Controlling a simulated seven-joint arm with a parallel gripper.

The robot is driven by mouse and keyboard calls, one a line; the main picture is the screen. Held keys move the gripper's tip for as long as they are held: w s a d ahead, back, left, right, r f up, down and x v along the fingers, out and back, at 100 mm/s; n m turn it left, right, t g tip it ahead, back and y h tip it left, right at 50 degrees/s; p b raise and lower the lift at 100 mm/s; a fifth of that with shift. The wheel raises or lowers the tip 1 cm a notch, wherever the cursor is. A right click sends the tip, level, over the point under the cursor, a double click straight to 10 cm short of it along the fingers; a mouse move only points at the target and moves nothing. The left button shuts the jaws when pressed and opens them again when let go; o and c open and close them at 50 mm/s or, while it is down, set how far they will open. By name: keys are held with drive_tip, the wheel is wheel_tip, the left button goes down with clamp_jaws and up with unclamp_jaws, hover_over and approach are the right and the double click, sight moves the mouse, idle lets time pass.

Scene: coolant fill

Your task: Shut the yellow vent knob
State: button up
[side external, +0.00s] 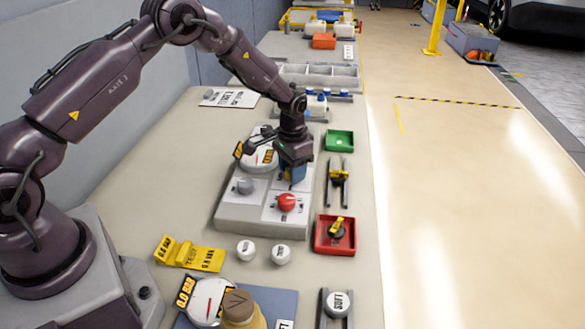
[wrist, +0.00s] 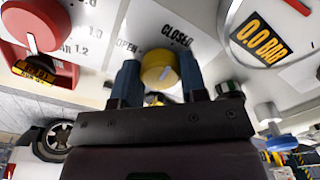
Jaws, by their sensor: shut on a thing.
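The yellow vent knob (wrist: 156,67) sits on the pale panel between my two blue-grey fingers in the wrist view. My gripper (wrist: 158,72) is shut on it, one finger at each side. The words OPEN (wrist: 127,46) and CLOSED (wrist: 177,36) are printed on the panel around the knob. A short pale mark shows on the knob's face; I cannot tell which word it points at. In the side external view my gripper (side external: 292,174) points down at the panel (side external: 232,217), and its fingers mostly hide the knob.
A red knob (side external: 287,202) and a grey knob (side external: 244,186) stand close by on the panel. A round gauge (side external: 260,159) is just left of my wrist. A green tray (side external: 339,140), a black-and-yellow tool (side external: 338,182) and a red tray (side external: 320,236) lie to the right.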

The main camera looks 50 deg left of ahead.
drive_tip(key=shift+m, duration=0.3)
drive_tip(key=o, duration=0.9)
wheel_tip(320, 180, up, 13)
drive_tip(key=shift+r, duration=0.1)
idle(0.4)
drive_tip(key=s+d+r+t, duration=0.2)
drive_tip(key=s+r, duration=0.3)
drive_tip(key=s, duration=0.4)
drive_tip(key=s+d+r+n+t, duration=0.1)
drive_tip(key=s+d+r, duration=0.1)
drive_tip(key=s+r, duration=0.4)
drive_tip(key=s+d+r+t, duration=0.2)
drive_tip(key=s+r, duration=0.3)
drive_tip(key=s, duration=0.9)
drive_tip(key=shift+d+r+n+t, duration=0.3)
drive_tip(key=shift+d+r, duration=0.1)
drive_tip(key=shift+d, duration=0.15)
